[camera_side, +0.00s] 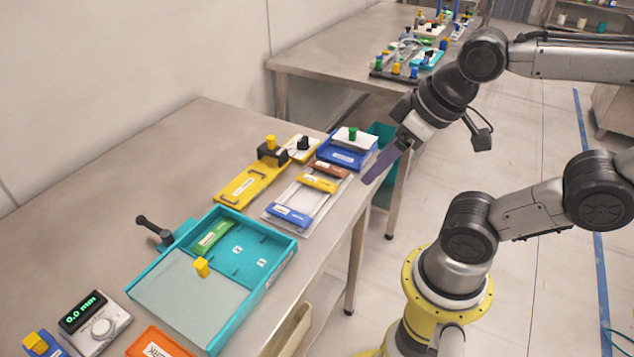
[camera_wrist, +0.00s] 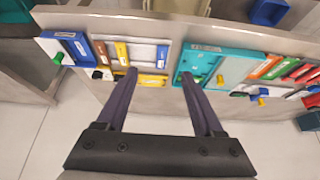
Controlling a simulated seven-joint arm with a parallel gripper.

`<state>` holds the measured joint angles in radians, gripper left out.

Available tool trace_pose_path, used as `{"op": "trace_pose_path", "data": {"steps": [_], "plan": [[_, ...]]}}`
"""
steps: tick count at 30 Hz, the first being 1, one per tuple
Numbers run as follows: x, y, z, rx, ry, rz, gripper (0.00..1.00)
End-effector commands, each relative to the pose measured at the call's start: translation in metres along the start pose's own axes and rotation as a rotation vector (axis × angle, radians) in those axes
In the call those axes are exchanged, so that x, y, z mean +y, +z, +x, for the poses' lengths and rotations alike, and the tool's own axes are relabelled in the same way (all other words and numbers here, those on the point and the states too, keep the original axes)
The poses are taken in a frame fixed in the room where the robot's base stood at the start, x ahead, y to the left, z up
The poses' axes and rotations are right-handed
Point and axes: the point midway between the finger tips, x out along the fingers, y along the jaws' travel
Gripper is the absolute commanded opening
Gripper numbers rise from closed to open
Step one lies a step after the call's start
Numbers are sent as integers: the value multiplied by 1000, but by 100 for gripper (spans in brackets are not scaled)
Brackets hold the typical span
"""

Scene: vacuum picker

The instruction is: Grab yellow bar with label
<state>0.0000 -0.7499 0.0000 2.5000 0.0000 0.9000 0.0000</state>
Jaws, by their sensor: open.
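The yellow bar with a white label (camera_side: 318,183) lies on a pale tray (camera_side: 268,214) between a brown bar (camera_side: 332,169) and a blue bar (camera_side: 289,214). The yellow bar also shows in the wrist view (camera_wrist: 121,53), left of my left finger's tip. A larger yellow fixture with a label (camera_side: 243,190) lies beside the tray, toward the wall. My gripper (camera_side: 372,176) is open and empty, off the table's right edge in the side view. Its two long purple fingers are apart in the wrist view (camera_wrist: 158,76). It touches none of the bars.
A blue box with a green knob (camera_side: 345,152) stands at the table's far end. A teal tray (camera_side: 283,266) with a green piece (camera_side: 212,237) lies nearer. A teal bin (camera_side: 383,134) is beyond the table's end.

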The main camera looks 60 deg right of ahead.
Motion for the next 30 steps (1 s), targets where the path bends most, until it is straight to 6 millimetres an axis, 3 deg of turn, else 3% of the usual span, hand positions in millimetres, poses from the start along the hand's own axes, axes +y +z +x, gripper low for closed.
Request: {"op": "trace_pose_path", "data": {"steps": [11,15,19,23,27,30], "plan": [[0,1,0,-7,0,-28,75],[1,-24,-13,-6,2,-92,75],[10,-61,-10,-76,14,-129,75],[26,-97,9,-170,21,-138,75],[52,-128,44,-283,20,-120,75],[72,-140,73,-359,14,-93,75]]}}
